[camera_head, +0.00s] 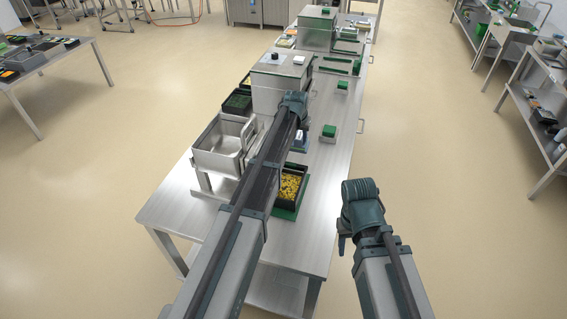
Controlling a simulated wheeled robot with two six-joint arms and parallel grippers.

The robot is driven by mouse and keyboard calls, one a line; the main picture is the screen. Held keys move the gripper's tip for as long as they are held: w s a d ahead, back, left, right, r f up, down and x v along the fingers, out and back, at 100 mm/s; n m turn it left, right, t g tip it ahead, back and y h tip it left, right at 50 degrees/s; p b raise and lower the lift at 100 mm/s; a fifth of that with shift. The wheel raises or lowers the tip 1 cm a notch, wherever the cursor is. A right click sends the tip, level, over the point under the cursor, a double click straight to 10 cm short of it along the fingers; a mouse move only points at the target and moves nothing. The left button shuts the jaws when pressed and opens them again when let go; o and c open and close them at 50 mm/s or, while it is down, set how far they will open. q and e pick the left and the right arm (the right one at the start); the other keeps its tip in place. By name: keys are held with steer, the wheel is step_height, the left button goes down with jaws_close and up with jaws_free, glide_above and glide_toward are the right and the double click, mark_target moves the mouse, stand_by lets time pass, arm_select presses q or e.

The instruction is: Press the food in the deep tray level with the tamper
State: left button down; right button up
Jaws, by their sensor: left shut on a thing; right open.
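The deep tray is black and holds yellow food pieces (290,187); its dark rim (303,190) shows, and it sits on a green base (285,213) on the steel table. My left arm reaches up across the table and covers the tray's left side. Its far joint is above the table beyond the tray; the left gripper and anything in it are hidden under the arm. I cannot make out the tamper. My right arm is bent over the floor just right of the table; its gripper jaws cannot be made out behind the arm's rounded end.
A steel container (215,158) stands left of my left arm, with a black crate (237,102) behind it. A large steel box (281,82) stands farther back. Small green-topped blocks (329,131) line the table's right side.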

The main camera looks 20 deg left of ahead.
arm_select(q)
steer(key=s+a+r+p, duration=0.2)
steer(key=s, duration=1.4)
step_height(320, 180, down, 7)
steer(key=b, duration=0.7)
steer(key=shift+w, duration=0.15)
steer(key=shift+f+b, duration=0.4)
steer(key=shift+b, duration=0.2)
stand_by(1.0)
step_height(320, 180, up, 8)
steer(key=p, duration=0.7)
steer(key=shift+f+p, duration=0.25)
steer(key=shift+p, duration=0.05)
